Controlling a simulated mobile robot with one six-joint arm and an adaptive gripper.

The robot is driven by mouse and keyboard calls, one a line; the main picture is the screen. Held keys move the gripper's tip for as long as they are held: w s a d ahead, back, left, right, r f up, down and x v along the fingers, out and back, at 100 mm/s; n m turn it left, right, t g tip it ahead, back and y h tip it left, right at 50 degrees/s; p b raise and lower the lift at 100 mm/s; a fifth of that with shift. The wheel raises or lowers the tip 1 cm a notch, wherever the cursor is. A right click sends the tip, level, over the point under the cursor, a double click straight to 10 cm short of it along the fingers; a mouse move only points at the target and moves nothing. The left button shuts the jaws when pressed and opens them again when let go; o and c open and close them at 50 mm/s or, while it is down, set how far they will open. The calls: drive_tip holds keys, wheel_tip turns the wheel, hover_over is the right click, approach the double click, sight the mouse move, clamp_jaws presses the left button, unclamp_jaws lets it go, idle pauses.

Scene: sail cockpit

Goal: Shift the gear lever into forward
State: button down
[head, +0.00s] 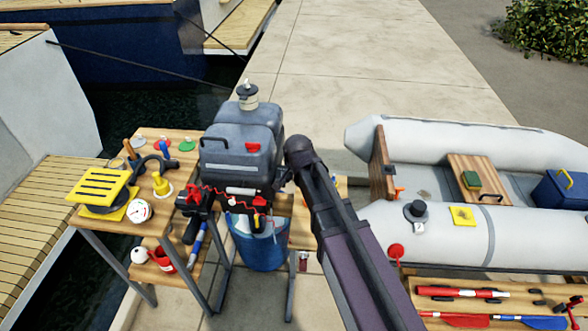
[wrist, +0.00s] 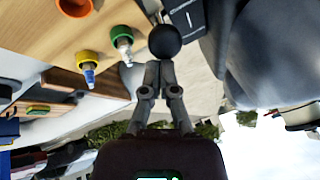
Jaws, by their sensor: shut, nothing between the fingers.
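The grey outboard motor (head: 240,140) stands upright at centre in the head view. Its dark cowl (wrist: 270,60) fills the right side of the wrist view. A round black knob (wrist: 165,41), which looks like the gear lever's end, sits right at my gripper's tips in the wrist view. My gripper (wrist: 160,66) is shut, with nothing held between its fingers. I cannot tell whether the tips touch the knob or are just short of it. In the head view my arm hides most of that side of the motor, and I cannot make out the lever there.
A wooden stand (head: 150,215) with small gear is left of the motor. A blue bucket (head: 262,248) is below it. A grey inflatable boat (head: 450,140) lies to the right. In the wrist view, a wooden board holds an orange ring (wrist: 74,6) and green-ringed fitting (wrist: 121,36).

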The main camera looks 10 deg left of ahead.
drive_tip(key=shift+w+r, duration=0.1)
drive_tip(key=shift+r, duration=0.05)
drive_tip(key=s+d+r+p, duration=0.2)
drive_tip(key=d+r+p, duration=0.1)
drive_tip(key=r+p, duration=0.7)
drive_tip(key=shift+s+r+p, duration=0.3)
drive_tip(key=shift+r+p, duration=0.05)
drive_tip(key=shift+p, duration=0.15)
idle(0.4)
drive_tip(key=shift+d, duration=0.1)
idle(0.5)
drive_tip(key=s+d+n+g, duration=0.1)
drive_tip(key=s+d, duration=0.2)
drive_tip(key=d, duration=0.7)
drive_tip(key=s+d+f+n+g+h, duration=0.1)
drive_tip(key=s+d+g, duration=0.1)
drive_tip(key=d, duration=0.8)
drive_tip(key=s+d+f+n+g+h, duration=0.1)
drive_tip(key=s+d, duration=0.3)
drive_tip(key=d, duration=0.6)
drive_tip(key=shift+s+d+f+g, duration=0.2)
drive_tip(key=shift+s+g, duration=0.2)
drive_tip(key=shift+g, duration=0.3)
